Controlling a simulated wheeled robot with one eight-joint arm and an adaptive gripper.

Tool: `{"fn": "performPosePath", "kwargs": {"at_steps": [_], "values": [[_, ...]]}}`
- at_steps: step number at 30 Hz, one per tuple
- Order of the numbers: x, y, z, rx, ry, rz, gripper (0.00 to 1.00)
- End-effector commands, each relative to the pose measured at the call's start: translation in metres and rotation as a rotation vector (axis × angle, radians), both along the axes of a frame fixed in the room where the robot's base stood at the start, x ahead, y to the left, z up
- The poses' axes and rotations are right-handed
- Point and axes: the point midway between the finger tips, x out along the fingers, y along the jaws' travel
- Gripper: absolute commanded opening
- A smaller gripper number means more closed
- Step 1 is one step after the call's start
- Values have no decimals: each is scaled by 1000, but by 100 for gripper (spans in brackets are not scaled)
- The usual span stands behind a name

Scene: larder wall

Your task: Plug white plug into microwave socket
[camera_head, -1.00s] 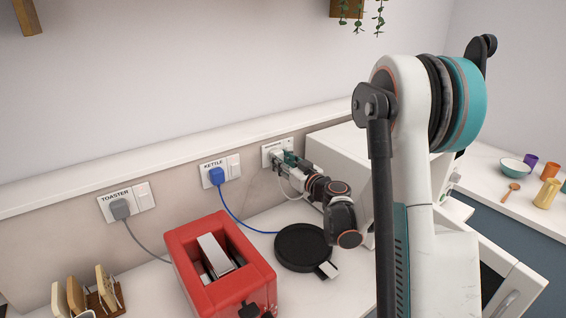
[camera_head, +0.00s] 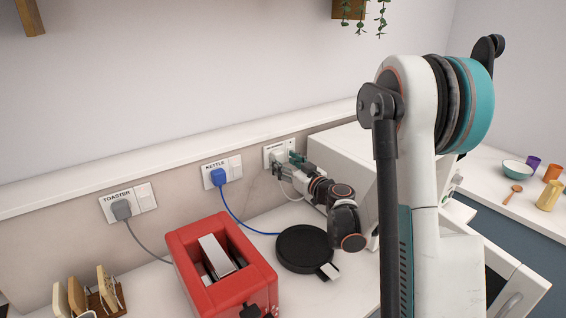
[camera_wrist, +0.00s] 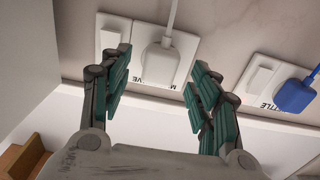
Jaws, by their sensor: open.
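The white plug (camera_wrist: 160,62) sits against the microwave socket (camera_wrist: 183,50) in the wrist view, with its white cord running up from it. It looks seated in the socket, flush with the plate as far as I can tell. The plug (camera_head: 277,156) and the microwave socket (camera_head: 268,151) also show in the head view, partly hidden by my gripper. My gripper (camera_wrist: 160,88) is open, its green-padded fingers on either side of the plug and clear of it. In the head view my gripper (camera_head: 287,163) is close to the wall at the socket.
The kettle socket (camera_head: 234,166) holds a blue plug (camera_head: 218,177), and the toaster socket (camera_head: 145,198) a grey plug (camera_head: 121,209). A red toaster (camera_head: 225,265) and a black round base (camera_head: 304,247) stand on the counter. The white microwave (camera_head: 345,160) is right of the gripper.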

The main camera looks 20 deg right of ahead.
Motion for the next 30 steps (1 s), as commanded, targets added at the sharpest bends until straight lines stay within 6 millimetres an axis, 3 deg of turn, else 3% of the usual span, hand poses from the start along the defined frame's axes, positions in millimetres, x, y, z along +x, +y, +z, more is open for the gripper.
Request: {"fn": "performPosePath", "kwargs": {"at_steps": [9,15,21,30], "values": [[-64,-14,0,0,0,-4,56],[-92,-19,0,0,0,-2,56],[-103,-20,0,0,0,-2,56],[-104,-20,0,0,0,-1,56]]}}
